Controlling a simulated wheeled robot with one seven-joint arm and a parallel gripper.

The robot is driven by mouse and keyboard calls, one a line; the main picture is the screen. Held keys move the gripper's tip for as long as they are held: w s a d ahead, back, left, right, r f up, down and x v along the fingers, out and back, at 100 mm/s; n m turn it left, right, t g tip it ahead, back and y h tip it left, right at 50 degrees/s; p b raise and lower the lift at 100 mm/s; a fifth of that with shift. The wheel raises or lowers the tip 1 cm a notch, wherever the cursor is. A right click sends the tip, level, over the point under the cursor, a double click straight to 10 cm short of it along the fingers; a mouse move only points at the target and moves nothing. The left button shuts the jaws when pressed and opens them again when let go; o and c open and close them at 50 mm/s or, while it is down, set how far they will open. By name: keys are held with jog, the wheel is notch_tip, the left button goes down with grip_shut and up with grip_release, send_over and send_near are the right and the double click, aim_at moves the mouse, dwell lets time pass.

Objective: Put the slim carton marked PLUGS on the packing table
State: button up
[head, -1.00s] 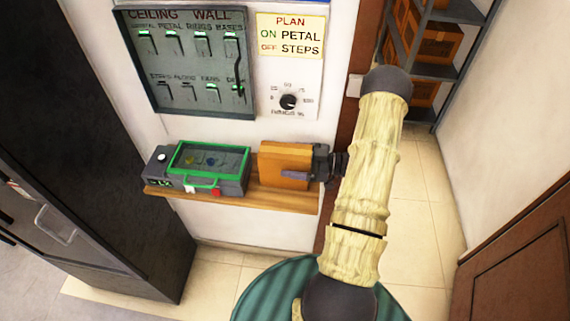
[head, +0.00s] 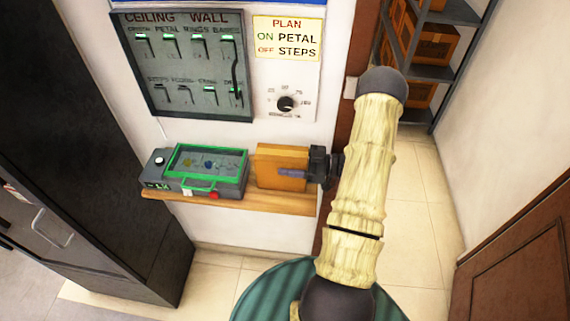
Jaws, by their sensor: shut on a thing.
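A slim orange-brown carton (head: 271,164) is at the right end of a wooden wall ledge. No PLUGS marking can be read on it from here. My gripper (head: 292,173) reaches in from the right and is shut on the carton, with a finger across its near face. I cannot tell whether the carton's bottom touches the ledge. The packing table is not in view.
A grey case with a green-framed lid (head: 208,163) stands on the wooden ledge (head: 240,199), close left of the carton. Above are a switch panel (head: 188,66) and a dial (head: 286,103). A dark cabinet (head: 90,150) stands left. Shelves with orange boxes (head: 425,45) stand back right.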

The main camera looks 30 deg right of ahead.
jog(key=shift+d+r, duration=0.25)
jog(key=shift+r, duration=0.2)
notch_tip(320, 180, up, 27)
jog(key=b, duration=0.3)
jog(key=shift+b, duration=0.4)
jog(key=shift+a, duration=0.1)
